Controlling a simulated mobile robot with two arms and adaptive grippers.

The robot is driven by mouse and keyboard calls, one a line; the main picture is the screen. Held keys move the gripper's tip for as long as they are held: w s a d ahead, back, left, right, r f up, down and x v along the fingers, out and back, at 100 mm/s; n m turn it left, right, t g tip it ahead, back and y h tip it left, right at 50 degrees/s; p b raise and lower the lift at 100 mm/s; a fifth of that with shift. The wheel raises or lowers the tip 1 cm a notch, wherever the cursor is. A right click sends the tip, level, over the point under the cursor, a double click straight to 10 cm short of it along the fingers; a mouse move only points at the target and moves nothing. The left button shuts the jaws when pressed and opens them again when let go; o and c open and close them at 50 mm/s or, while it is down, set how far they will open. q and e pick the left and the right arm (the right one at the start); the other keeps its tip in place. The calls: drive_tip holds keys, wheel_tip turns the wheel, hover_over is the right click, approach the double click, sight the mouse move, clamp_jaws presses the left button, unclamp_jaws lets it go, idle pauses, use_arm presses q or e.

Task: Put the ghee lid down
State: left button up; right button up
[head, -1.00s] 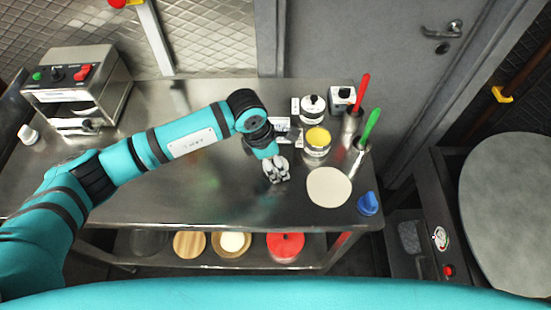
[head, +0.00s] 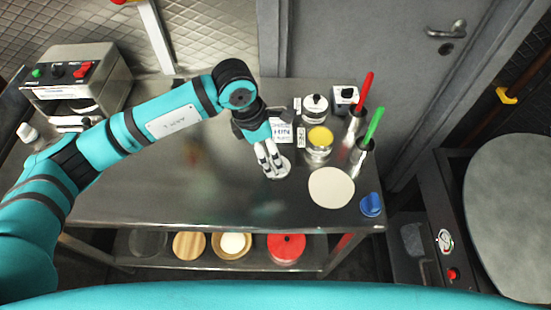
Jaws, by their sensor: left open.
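The ghee lid (head: 284,170) is a small pale round disc lying on the steel table, left of the flatbread. My left gripper (head: 270,164) is just above and partly over it, with open fingers pointing down. The fingers hide part of the lid, and I cannot tell whether they touch it. The ghee pot (head: 319,137) stands uncovered just to the right, with yellow ghee showing inside. My right gripper is not in view.
A lidded pot (head: 314,106), a small box (head: 343,97), and holders with red (head: 364,90) and green (head: 374,124) handled tools stand behind. A flat round bread (head: 331,187) and a blue item (head: 371,204) lie at right. The table's middle (head: 200,180) is clear.

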use_arm(q)
drive_tip(key=b+v, duration=0.1)
drive_tip(key=v, duration=0.4)
drive_tip(key=shift+r, duration=0.3)
